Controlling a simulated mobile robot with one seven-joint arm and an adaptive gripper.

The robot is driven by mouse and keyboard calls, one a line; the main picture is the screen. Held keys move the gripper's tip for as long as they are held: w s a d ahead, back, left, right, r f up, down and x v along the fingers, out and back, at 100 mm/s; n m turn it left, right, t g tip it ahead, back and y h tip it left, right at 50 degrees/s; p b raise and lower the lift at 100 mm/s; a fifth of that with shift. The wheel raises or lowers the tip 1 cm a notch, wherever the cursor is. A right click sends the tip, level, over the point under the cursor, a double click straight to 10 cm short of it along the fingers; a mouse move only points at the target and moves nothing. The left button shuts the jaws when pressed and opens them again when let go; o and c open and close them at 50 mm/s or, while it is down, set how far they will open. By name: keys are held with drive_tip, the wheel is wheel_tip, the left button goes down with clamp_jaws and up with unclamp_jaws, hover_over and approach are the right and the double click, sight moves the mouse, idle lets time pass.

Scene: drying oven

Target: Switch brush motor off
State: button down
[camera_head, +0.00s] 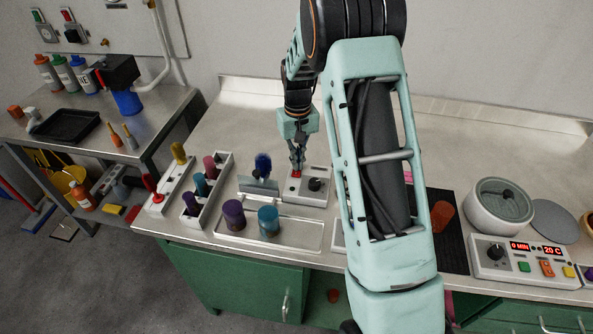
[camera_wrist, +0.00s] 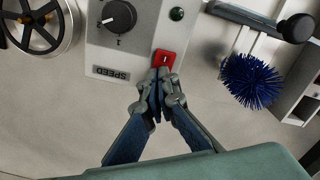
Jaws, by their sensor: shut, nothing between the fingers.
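The brush motor control box (camera_head: 305,197) is a light grey unit on the steel bench. In the wrist view its face (camera_wrist: 130,50) carries a black knob (camera_wrist: 119,16) above the word SPEED, a red switch (camera_wrist: 164,59) and a small dark green round part (camera_wrist: 177,13). My gripper (camera_head: 297,168) points down over the box, and its shut, empty fingertips (camera_wrist: 158,76) are at the red switch's near edge. I cannot tell whether they touch it. The blue brush (camera_head: 263,162) stands left of the box in the head view and also shows in the wrist view (camera_wrist: 252,80).
Racks with coloured cylinders (camera_head: 205,190) stand left of the brush. A tray (camera_head: 300,231) with a purple and a teal cylinder lies in front. A panel with displays (camera_head: 522,260) and a round pot (camera_head: 499,205) are at the right. My arm hides part of the bench.

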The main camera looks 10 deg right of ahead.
drive_tip(key=shift+s+f, duration=0.1)
drive_tip(key=shift+r+p, duration=2.1)
drive_tip(key=shift+r, duration=1.4)
